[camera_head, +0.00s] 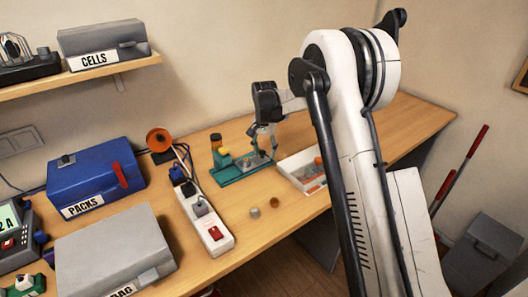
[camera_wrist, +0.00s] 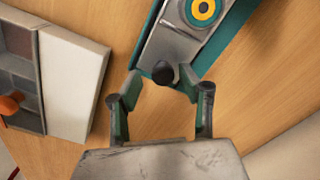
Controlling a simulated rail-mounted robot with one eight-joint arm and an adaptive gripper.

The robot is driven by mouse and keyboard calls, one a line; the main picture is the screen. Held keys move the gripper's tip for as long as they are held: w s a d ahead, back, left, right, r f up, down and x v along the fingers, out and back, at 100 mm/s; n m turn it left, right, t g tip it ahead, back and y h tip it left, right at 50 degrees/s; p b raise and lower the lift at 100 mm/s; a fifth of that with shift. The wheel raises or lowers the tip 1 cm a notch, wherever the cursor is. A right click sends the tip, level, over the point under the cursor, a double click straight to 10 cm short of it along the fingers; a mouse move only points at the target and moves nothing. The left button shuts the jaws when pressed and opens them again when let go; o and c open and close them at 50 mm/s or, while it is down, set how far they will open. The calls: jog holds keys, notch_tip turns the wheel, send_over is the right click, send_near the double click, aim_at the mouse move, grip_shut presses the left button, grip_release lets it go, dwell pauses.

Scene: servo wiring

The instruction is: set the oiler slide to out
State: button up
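The oiler (camera_head: 232,176) is a teal-based fixture on the bench in the head view, with yellow and orange parts beside it. In the wrist view its teal base and grey metal plate (camera_wrist: 172,45) run diagonally at the top, with a yellow ring (camera_wrist: 204,10) on the plate. A black knob (camera_wrist: 164,72), seemingly the slide's handle, stands at the plate's near end. My gripper (camera_wrist: 162,76) is over the oiler, its two fingers on either side of the knob. I cannot tell whether the fingertips touch it. In the head view my gripper (camera_head: 263,140) partly covers the fixture.
A white tray (camera_head: 291,175) lies just right of the oiler; it is at left in the wrist view (camera_wrist: 78,75). A power strip (camera_head: 204,216), blue PACKS box (camera_head: 95,180) and grey box (camera_head: 117,250) stand to the left. Two small round pieces (camera_head: 255,212) lie in front.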

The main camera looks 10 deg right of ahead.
jog(key=shift+a, duration=0.15)
jog(key=shift+r, duration=0.45)
notch_tip(320, 180, up, 11)
dwell(0.3)
